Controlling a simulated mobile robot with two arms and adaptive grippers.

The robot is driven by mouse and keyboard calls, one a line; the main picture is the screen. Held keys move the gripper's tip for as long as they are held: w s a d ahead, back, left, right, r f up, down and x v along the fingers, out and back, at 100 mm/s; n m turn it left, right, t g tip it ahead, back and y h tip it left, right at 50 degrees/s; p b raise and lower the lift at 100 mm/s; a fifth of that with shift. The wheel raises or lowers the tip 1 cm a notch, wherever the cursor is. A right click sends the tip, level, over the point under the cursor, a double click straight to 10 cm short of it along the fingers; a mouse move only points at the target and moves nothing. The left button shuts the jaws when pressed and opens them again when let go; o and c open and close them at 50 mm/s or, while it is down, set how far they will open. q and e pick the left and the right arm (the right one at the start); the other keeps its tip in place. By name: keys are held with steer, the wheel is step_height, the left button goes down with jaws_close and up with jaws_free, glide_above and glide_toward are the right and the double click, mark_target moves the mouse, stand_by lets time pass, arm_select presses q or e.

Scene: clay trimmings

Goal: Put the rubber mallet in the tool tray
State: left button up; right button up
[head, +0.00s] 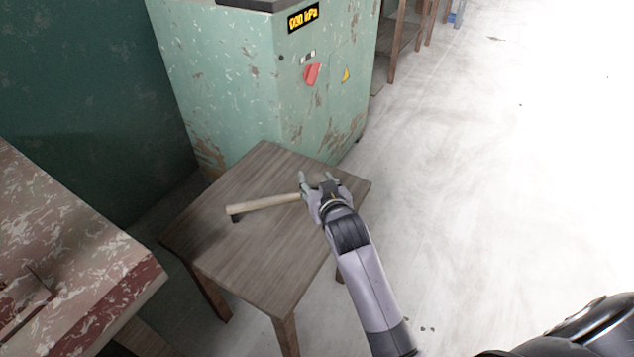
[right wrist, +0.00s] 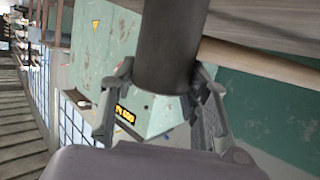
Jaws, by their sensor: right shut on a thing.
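The rubber mallet has a pale wooden handle (head: 268,203) and a dark cylindrical head, which shows large in the right wrist view (right wrist: 170,45). My right gripper (head: 318,184) is shut on the mallet's head, with one finger on each side of it in the right wrist view (right wrist: 166,78). The handle points left over the small wooden table (head: 240,255). I cannot tell whether the mallet touches the tabletop. I cannot make out the tool tray for certain. My left gripper is not in view.
A worn bench (head: 80,240) with flaking paint stands at the left, with a raised-edged shape (head: 40,297) cut off at the picture's edge. A chipped green cabinet (head: 240,90) stands behind the table. Pale floor (head: 500,170) is open at the right.

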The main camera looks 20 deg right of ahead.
steer(key=o, duration=1.5)
steer(key=shift+f, duration=0.1)
